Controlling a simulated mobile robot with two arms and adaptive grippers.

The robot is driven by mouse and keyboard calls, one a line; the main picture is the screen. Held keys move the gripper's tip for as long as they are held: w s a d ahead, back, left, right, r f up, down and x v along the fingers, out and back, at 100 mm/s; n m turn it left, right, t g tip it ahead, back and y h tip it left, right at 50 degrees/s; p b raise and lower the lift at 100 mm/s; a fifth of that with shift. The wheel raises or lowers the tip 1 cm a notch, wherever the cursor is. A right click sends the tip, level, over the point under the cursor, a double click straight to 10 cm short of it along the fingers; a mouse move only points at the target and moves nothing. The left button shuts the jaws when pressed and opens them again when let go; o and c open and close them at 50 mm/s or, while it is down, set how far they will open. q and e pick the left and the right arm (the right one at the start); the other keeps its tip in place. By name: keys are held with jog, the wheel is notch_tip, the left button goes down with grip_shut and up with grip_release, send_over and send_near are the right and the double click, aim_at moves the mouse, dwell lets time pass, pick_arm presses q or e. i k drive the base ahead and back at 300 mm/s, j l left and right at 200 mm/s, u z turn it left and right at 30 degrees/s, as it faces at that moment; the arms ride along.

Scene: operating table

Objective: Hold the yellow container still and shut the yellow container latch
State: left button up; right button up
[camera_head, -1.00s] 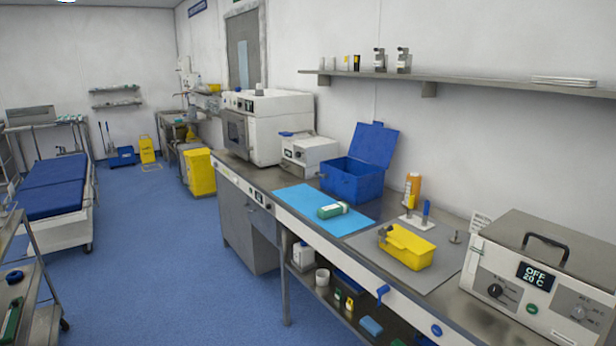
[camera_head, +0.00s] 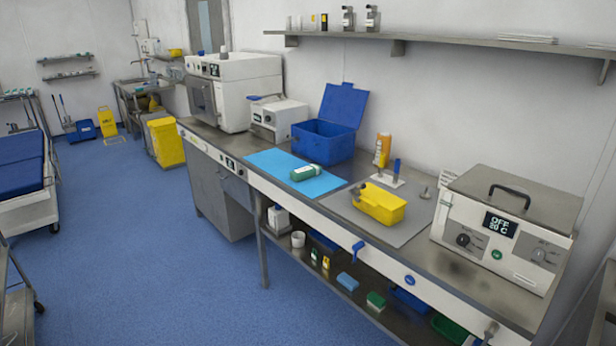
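The yellow container (camera_head: 379,204) stands on a grey mat (camera_head: 345,207) on the steel workbench, right of the middle of the head view. Neither of my grippers is in view, and nothing is touching the container.
A shelf (camera_head: 440,49) hangs above. Blue floor (camera_head: 180,250) is clear before the bench.

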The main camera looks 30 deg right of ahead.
aim_at(355, 191)
jog(key=i+u, duration=0.2)
jog(key=i, duration=3.1)
jog(key=i+z, duration=0.3)
jog(key=i+j+z, duration=0.2)
jog(key=i+z, duration=0.15)
jog(key=i+j+z, duration=0.3)
jog(key=i, duration=0.15)
jog(key=z, duration=2.15)
